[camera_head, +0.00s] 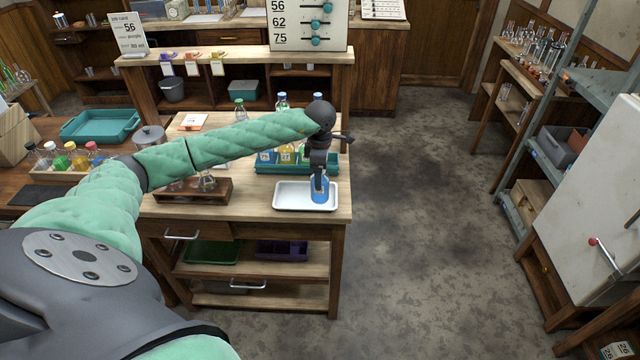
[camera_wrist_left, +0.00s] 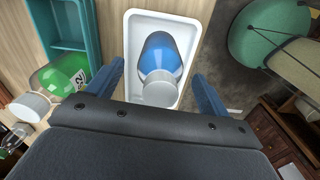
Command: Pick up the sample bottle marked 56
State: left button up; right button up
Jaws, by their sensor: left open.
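A bottle with blue liquid (camera_head: 320,191) stands on a white tray (camera_head: 283,203) near the front right corner of the wooden table. No number is readable on it. In the left wrist view the blue bottle (camera_wrist_left: 160,62) with its pale cap sits in the white tray (camera_wrist_left: 134,24), between my spread fingers. My left gripper (camera_head: 319,178) is open and points down over the bottle, its fingers (camera_wrist_left: 160,82) on either side. I cannot tell whether they touch it. My right gripper is not in view.
A teal rack (camera_head: 262,168) with several bottles stands behind the tray, partly hidden by my arm. A green bottle (camera_wrist_left: 62,78) is close beside my gripper. A wooden stand (camera_head: 185,196) is left of the tray. A card (camera_head: 128,34) reading 56 stands behind. Floor at right is clear.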

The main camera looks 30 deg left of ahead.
pick_arm(q)
jog(key=shift+f, duration=0.25)
jog(key=c, duration=1.7)
jog(key=shift+r, duration=0.2)
